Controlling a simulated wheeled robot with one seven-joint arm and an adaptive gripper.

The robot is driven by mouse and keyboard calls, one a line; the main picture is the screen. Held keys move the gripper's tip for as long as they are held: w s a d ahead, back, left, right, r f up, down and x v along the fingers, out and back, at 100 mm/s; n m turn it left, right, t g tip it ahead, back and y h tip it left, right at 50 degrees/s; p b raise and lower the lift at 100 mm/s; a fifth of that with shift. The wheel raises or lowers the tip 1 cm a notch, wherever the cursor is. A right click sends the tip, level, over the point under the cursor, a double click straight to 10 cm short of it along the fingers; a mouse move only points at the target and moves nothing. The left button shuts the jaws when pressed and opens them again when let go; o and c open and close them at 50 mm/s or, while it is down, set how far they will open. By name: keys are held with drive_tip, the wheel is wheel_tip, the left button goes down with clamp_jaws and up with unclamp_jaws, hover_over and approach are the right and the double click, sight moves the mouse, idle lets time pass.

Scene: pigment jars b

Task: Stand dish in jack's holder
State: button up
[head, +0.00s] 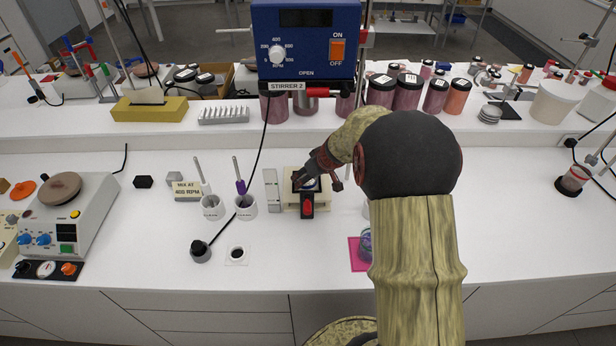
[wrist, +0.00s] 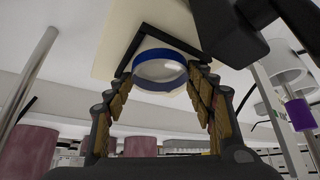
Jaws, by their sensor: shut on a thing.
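My gripper (head: 316,168) reaches down over the jack (head: 291,203), a cream block with a black part and a red knob (head: 307,206) at its front. In the wrist view the dish (wrist: 160,73), pale with a blue band, sits between the fingertips of my gripper (wrist: 162,82), which is shut on it. Behind the dish in that view are a black angled frame (wrist: 122,55), which looks like the holder, and a cream plate (wrist: 112,28). In the head view the dish is mostly hidden by my gripper. I cannot tell whether the dish touches the holder.
A pale upright block (head: 271,190) stands close left of the jack. A pink mat (head: 356,262) with a small jar lies at the front right. The blue stirrer (head: 305,40) hangs behind.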

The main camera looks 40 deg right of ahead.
drive_tip(key=o, duration=0.6)
drive_tip(key=shift+f, duration=0.1)
drive_tip(key=shift+r+p, duration=0.3)
drive_tip(key=shift+r, duration=0.05)
drive_tip(key=p+v, duration=0.1)
drive_tip(key=v, duration=1)
drive_tip(key=s+a+r+n+y, duration=0.1)
drive_tip(key=s+a+r, duration=0.1)
drive_tip(key=a+r, duration=0.45)
drive_tip(key=s+a+r, duration=0.3)
drive_tip(key=a, duration=0.7)
drive_tip(key=shift+g+h, duration=0.3)
drive_tip(key=shift+g, duration=0.2)
drive_tip(key=s+a+r, duration=0.1)
drive_tip(key=s+a, duration=0.2)
drive_tip(key=s, duration=0.2)
drive_tip(key=s+a+r, duration=0.2)
drive_tip(key=s+a, duration=0.1)
drive_tip(key=s, duration=0.2)
drive_tip(key=s+a+r, duration=0.1)
drive_tip(key=s+a, duration=0.3)
drive_tip(key=s, duration=0.1)
drive_tip(key=shift+s+r, duration=0.2)
drive_tip(key=shift+r, duration=0.05)
